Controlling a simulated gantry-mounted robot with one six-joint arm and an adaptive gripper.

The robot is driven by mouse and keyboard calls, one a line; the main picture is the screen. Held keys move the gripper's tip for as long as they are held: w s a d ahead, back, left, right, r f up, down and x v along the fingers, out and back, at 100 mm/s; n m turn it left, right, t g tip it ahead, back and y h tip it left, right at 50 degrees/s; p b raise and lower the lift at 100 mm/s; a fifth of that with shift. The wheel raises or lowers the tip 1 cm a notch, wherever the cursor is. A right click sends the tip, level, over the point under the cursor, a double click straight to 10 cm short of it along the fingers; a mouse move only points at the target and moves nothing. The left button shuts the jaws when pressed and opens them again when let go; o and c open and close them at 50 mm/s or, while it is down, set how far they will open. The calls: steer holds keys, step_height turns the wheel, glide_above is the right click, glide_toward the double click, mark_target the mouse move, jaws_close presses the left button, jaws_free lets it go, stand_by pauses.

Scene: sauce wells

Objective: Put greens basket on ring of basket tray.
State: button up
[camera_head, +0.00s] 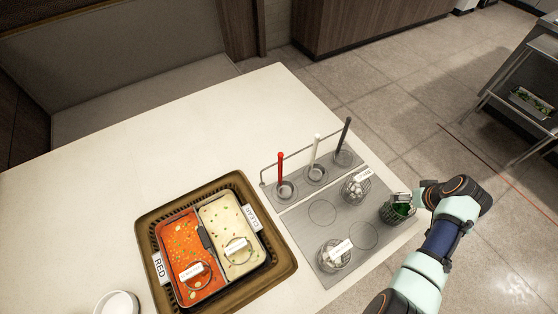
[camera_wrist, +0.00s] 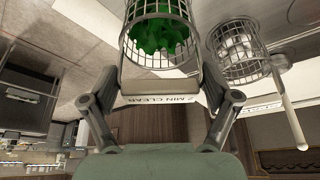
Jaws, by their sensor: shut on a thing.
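The greens basket (camera_head: 397,210), a wire basket with green contents, is at the right edge of the grey basket tray (camera_head: 297,226). My gripper (camera_head: 420,196) comes in from the right and is shut on its handle side. In the wrist view the greens basket (camera_wrist: 160,32) fills the top middle, with a labelled handle plate between the fingers of my gripper (camera_wrist: 160,88). The tray shows two empty ring outlines, one left (camera_head: 322,212) and one nearer the front (camera_head: 363,236). I cannot tell whether the basket touches the tray.
Two other labelled wire baskets stand on the tray, one at the back (camera_head: 355,189) and one at the front (camera_head: 333,256). Red, white and black-handled utensils (camera_head: 314,152) stand in wells behind. A brown crate (camera_head: 147,215) with red and creamy sauces is left.

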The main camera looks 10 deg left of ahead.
steer(key=shift+f, duration=0.4)
stand_by(0.5)
steer(key=o, duration=1.2)
steer(key=shift+r+p, duration=1.15)
steer(key=shift+r, duration=0.4)
step_height(320, 180, up, 8)
steer(key=p, duration=0.7)
steer(key=shift+r, duration=0.1)
